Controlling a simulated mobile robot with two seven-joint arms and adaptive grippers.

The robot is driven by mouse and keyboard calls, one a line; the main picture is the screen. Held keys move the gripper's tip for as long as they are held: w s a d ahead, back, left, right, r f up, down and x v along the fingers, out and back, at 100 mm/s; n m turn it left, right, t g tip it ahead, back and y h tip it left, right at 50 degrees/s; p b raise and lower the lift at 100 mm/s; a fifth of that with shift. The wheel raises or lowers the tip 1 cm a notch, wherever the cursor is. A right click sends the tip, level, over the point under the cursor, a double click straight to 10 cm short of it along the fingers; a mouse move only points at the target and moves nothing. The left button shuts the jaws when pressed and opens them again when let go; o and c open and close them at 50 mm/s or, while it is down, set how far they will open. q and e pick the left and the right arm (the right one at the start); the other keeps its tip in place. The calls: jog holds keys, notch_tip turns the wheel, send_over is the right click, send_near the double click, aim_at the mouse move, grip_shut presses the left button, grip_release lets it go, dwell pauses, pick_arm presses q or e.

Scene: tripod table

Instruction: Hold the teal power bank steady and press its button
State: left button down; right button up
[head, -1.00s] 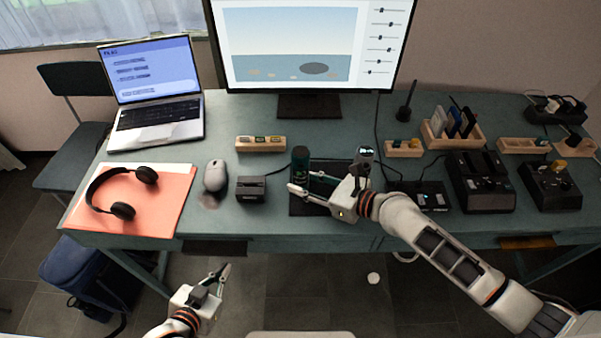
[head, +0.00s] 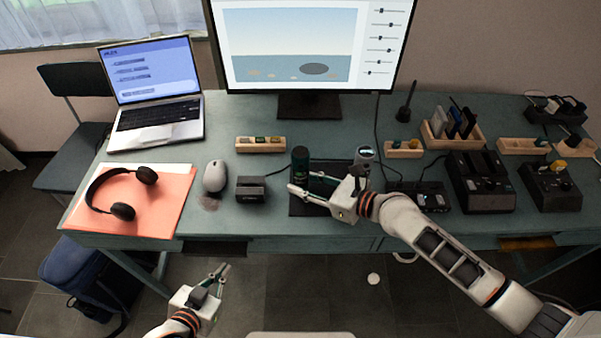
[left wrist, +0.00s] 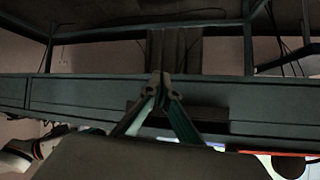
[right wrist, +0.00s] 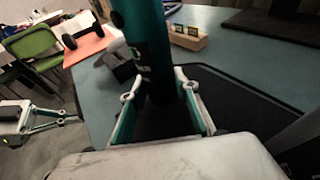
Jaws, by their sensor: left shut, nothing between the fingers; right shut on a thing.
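The teal power bank (head: 300,166) is a dark teal upright cylinder on the black mat (head: 303,206) at the middle of the table. In the right wrist view the power bank (right wrist: 150,50) stands between the fingers, with light printing on its side. My right gripper (head: 306,185) is shut on its lower part. My left gripper (head: 224,270) is low in front of the table's front edge, away from the power bank. Its fingertips meet in the left wrist view (left wrist: 161,78), with nothing between them.
A dark box (head: 251,190) stands left of the power bank, with a grey mouse (head: 215,176) beyond it. A wooden holder (head: 261,144) and monitor (head: 310,105) stand behind. A silver-topped cylinder (head: 364,154) stands close to my right wrist. Black devices (head: 480,182) crowd the right side.

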aim_at(301, 166)
pick_arm(q)
jog(key=s+d+m+h, duration=0.2)
jog(key=s+d, duration=0.1)
jog(key=d, duration=0.2)
jog(key=w+d+r+m+t+h, duration=0.1)
jog(key=w+d+r+m+h, duration=0.2)
jog(key=d+r, duration=0.4)
jog(key=w+d+r+m+t+h, duration=0.2)
jog(key=w+d+r+m+h, duration=0.2)
jog(key=d+r, duration=0.4)
notch_tip(301, 166, up, 7)
jog(key=m+h, duration=0.1)
jog(key=m, duration=0.1)
jog(key=shift+r+m+t+h, duration=0.2)
jog(key=shift+m+t+h, duration=0.1)
jog(key=shift+w, duration=0.2)
jog(key=w, duration=0.8)
jog(key=shift+w+a, duration=0.15)
jog(key=shift+w, duration=0.15)
jog(key=shift+w, duration=0.15)
